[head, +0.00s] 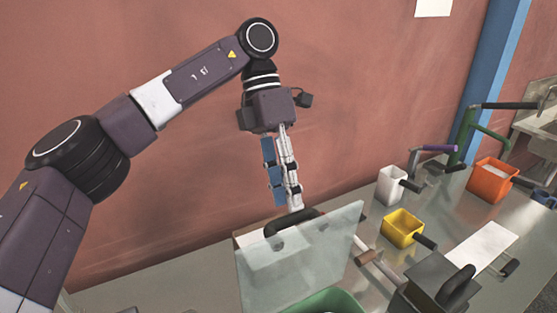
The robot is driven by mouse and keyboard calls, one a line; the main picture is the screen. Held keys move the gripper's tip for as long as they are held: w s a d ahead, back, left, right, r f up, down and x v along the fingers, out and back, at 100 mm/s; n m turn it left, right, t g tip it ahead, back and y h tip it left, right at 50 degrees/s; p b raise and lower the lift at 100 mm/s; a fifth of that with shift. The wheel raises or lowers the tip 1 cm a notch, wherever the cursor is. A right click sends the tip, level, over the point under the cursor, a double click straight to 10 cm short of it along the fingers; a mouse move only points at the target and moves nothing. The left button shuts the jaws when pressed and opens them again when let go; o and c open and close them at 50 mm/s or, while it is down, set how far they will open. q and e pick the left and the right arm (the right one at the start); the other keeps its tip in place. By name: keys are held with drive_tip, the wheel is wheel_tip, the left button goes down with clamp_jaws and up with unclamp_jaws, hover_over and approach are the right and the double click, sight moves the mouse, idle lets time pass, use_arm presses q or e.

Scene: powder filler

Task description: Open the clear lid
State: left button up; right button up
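The clear lid (315,255) is a see-through pane at the bottom centre of the head view, and it looks tilted up steeply. A black curved handle (300,217) shows at its upper edge. My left gripper (286,205) points down from above, with its fingertips right at the handle. Its blue and silver fingers are close together, and I cannot tell whether they grip the handle or only touch it. Below the lid, part of a green bowl (325,302) shows, cut off by the frame's lower edge. My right gripper is not in view.
On the grey table to the right stand a white container (391,184), a yellow container (402,228), an orange container (492,180) and a dark box (440,284) with a black handle. A white board (484,248) lies nearby. A reddish wall (350,90) rises behind.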

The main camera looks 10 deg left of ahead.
use_arm(q)
drive_tip(key=v, duration=0.7)
drive_tip(key=shift+r, duration=0.3)
drive_tip(key=shift+w, duration=0.1)
idle(0.3)
